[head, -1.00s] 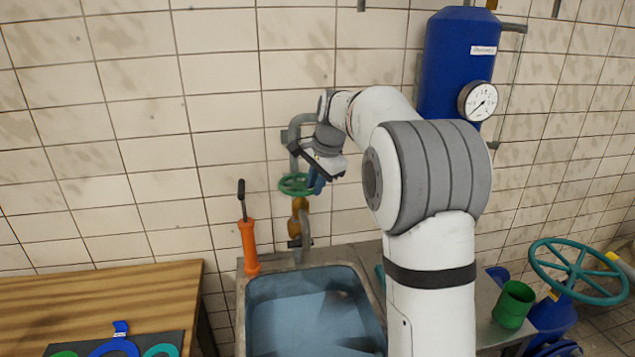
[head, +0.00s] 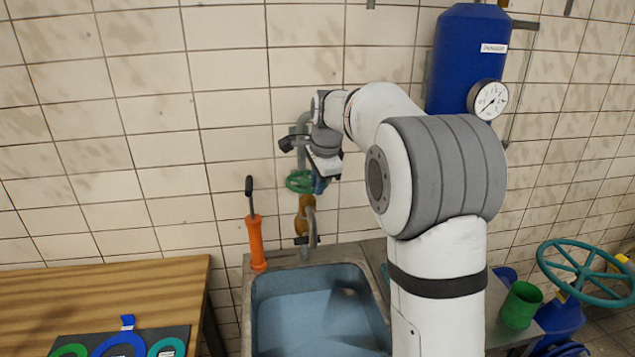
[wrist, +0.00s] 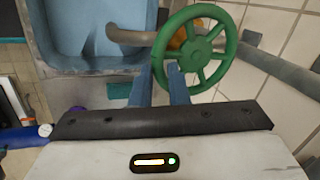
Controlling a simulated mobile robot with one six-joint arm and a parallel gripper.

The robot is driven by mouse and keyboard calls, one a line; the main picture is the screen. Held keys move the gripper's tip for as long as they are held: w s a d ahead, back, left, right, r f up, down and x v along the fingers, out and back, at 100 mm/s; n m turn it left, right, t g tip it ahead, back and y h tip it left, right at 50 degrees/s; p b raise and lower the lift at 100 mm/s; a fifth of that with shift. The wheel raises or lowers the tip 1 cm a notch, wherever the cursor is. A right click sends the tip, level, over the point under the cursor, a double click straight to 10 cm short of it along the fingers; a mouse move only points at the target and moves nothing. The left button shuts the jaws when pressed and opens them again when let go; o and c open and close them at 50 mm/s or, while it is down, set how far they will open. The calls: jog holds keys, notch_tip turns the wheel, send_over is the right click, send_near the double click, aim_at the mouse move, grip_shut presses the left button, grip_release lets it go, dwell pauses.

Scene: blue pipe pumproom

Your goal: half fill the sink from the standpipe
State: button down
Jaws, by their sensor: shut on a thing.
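The green handwheel (head: 299,182) of the standpipe is on the tiled wall above the sink; it also shows in the wrist view (wrist: 207,84). My gripper (head: 318,186) is shut on the wheel's rim. In the wrist view its two blue fingers (wrist: 167,72) straddle the rim on the near left side. Below the wheel is a brass valve body (head: 306,204) with a grey spout (head: 312,230) over the sink's back edge. The metal sink (head: 262,270) holds a pale blue, flat-looking surface; I cannot tell its depth. No stream from the spout is clear.
An orange-handled tool (head: 257,243) stands at the sink's back left corner. A wooden table (head: 100,300) is at left. A green cup (head: 520,305) and a large teal wheel (head: 585,272) are at right. A blue tank (head: 465,60) with a gauge (head: 488,100) hangs behind my arm.

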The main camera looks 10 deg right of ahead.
jog(key=c, duration=1.4)
grip_release()
jog(key=shift+c, duration=0.2)
jog(key=v, duration=0.7)
jog(key=shift+r+b, duration=0.4)
jog(key=shift+b, duration=0.05)
jog(key=shift+s, duration=0.1)
jog(key=s+f+n, duration=0.4)
jog(key=s+n, duration=0.1)
jog(key=s, duration=0.6)
jog(key=s+d+f+n, duration=0.1)
jog(key=s+f+n, duration=0.4)
jog(key=s, duration=0.6)
jog(key=s+f+n, duration=0.5)
jog(key=s, duration=0.6)
jog(key=shift+s+d+f+h, duration=0.2)
jog(key=shift+f+h, duration=0.05)
jog(key=shift+h, duration=0.15)
